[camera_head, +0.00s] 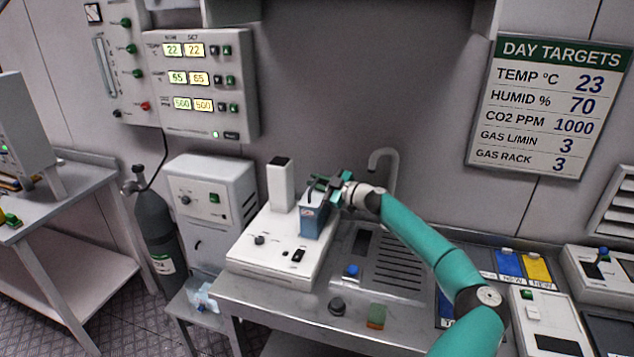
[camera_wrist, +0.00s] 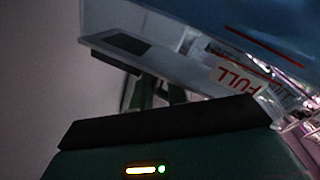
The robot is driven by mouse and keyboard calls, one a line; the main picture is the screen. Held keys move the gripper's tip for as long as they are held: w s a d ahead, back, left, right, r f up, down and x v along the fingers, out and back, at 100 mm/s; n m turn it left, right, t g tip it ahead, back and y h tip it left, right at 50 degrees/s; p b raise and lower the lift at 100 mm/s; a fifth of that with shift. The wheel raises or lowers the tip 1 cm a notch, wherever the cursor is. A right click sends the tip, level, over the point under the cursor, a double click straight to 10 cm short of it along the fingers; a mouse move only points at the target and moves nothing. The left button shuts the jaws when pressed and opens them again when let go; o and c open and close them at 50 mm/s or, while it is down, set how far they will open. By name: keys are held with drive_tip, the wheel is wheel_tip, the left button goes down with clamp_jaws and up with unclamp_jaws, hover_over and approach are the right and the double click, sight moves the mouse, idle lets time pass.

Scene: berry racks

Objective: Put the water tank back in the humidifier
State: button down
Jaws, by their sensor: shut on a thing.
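The blue water tank (camera_head: 313,220) is upright at the right part of the white humidifier (camera_head: 262,262) in the head view. My gripper (camera_head: 330,187) is shut on the top of the tank, from its right side. The wrist view shows the tank's blue wall (camera_wrist: 205,22) very close, with a red line and a "FULL" label. The tank's lower edge meets the humidifier's top in the head view; I cannot tell whether it is seated or just above. The humidifier has a white column (camera_head: 281,186) with a dark top at its back, left of the tank.
A sink with a tap (camera_head: 385,160) and a drain grid (camera_head: 395,268) lies right of the humidifier. A black knob (camera_head: 337,306) and a green-orange block (camera_head: 376,316) sit at the bench front. A white box (camera_head: 209,190) and a gas cylinder (camera_head: 158,235) stand to the left.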

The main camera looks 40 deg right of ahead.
drive_tip(key=c, duration=1.4)
unclamp_jaws()
drive_tip(key=shift+o, duration=0.2)
drive_tip(key=v, duration=1.2)
drive_tip(key=shift+r, duration=0.15)
